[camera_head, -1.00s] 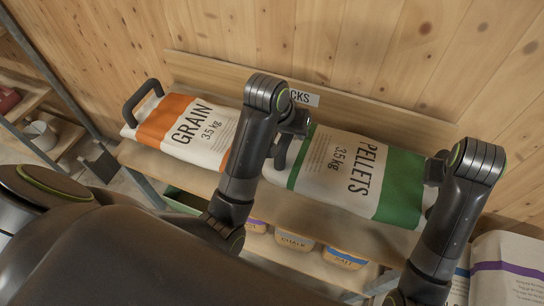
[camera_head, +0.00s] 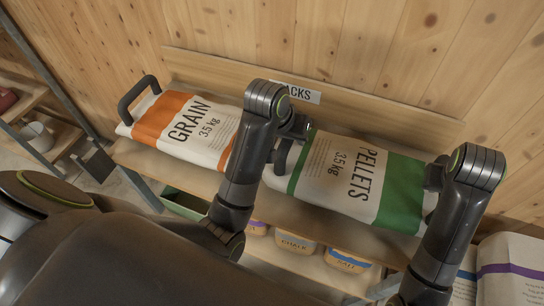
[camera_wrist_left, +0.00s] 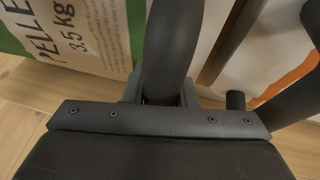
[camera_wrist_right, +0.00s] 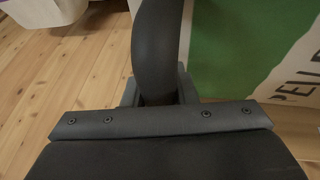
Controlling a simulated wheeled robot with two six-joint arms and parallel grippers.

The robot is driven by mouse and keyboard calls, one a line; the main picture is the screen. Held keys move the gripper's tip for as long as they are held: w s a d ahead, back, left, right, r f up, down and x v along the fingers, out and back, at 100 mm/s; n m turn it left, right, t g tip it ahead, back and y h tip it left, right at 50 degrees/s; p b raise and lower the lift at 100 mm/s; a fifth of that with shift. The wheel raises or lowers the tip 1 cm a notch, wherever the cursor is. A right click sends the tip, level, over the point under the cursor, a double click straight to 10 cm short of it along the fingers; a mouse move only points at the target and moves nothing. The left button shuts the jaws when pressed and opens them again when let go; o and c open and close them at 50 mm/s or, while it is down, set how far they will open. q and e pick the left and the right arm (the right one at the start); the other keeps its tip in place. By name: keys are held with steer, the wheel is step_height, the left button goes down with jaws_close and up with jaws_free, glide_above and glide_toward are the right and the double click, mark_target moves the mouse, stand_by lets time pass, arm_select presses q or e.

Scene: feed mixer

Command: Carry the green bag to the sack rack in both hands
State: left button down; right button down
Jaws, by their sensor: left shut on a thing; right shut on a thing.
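The green bag (camera_head: 335,178), white with green bands and marked PELLETS 3.5 kg, lies over the wooden sack rack (camera_head: 330,222), right of the grain bag. I cannot tell whether it touches the board. My left gripper (camera_head: 284,145) is shut on the bag's dark left handle (camera_wrist_left: 172,50). My right gripper (camera_head: 435,178) is shut on the dark right handle (camera_wrist_right: 158,50). The arms partly hide both handles. The green bag also shows in the left wrist view (camera_wrist_left: 95,35) and in the right wrist view (camera_wrist_right: 235,50).
A white and orange GRAIN bag (camera_head: 190,125) lies close on the left of the rack. A SACKS label (camera_head: 298,93) is on the back board. Chalk and salt tubs (camera_head: 295,243) sit on the shelf below. A purple-striped sack (camera_head: 510,270) stands at right.

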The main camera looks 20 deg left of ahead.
arm_select(q)
steer(key=shift+f+b, duration=0.5)
steer(key=shift+b, duration=0.05)
arm_select(e)
steer(key=shift+f, duration=0.5)
arm_select(q)
steer(key=c, duration=1.5)
jaws_free()
steer(key=shift+f, duration=0.15)
steer(key=shift+c, duration=0.2)
arm_select(e)
steer(key=c, duration=1.5)
jaws_free()
steer(key=shift+f, duration=0.15)
steer(key=shift+c, duration=0.2)
arm_select(q)
steer(key=o, duration=0.4)
steer(key=shift+s, duration=0.2)
arm_select(e)
steer(key=o, duration=0.4)
steer(key=shift+s, duration=0.2)
arm_select(q)
steer(key=shift+w, duration=0.1)
arm_select(e)
steer(key=shift+w+r, duration=0.1)
steer(key=shift+r, duration=0.1)
